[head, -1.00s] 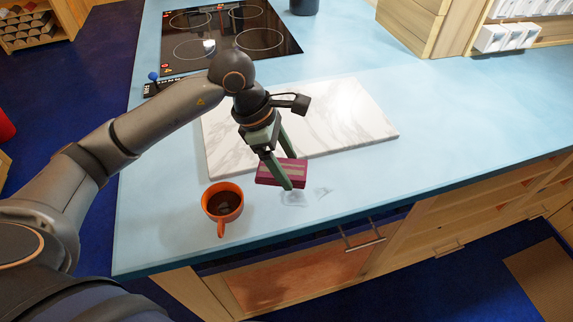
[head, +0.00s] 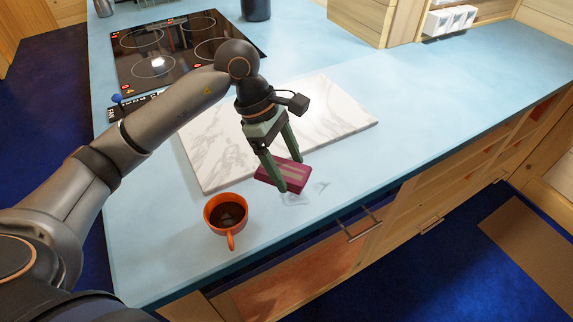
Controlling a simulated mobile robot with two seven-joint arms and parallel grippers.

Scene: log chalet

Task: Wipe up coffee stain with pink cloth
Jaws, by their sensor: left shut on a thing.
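The pink cloth (head: 270,176) shows as a folded dark-pink block with a paler stripe, near the front edge of the blue counter. My left gripper (head: 289,173) is shut on it, with one green finger on its near side and the other on its far side. Faint pale marks (head: 295,200) lie on the counter just in front of the cloth, and a smaller one lies to their right; I cannot tell whether these are the coffee stain. An orange cup (head: 212,218) of dark coffee stands upright to the left of the cloth. My right gripper is not in view.
A white marble board (head: 335,112) lies right behind the cloth. A black cooktop (head: 180,50) is at the back left. The counter's front edge is close, with drawers below. The counter right of the board is clear.

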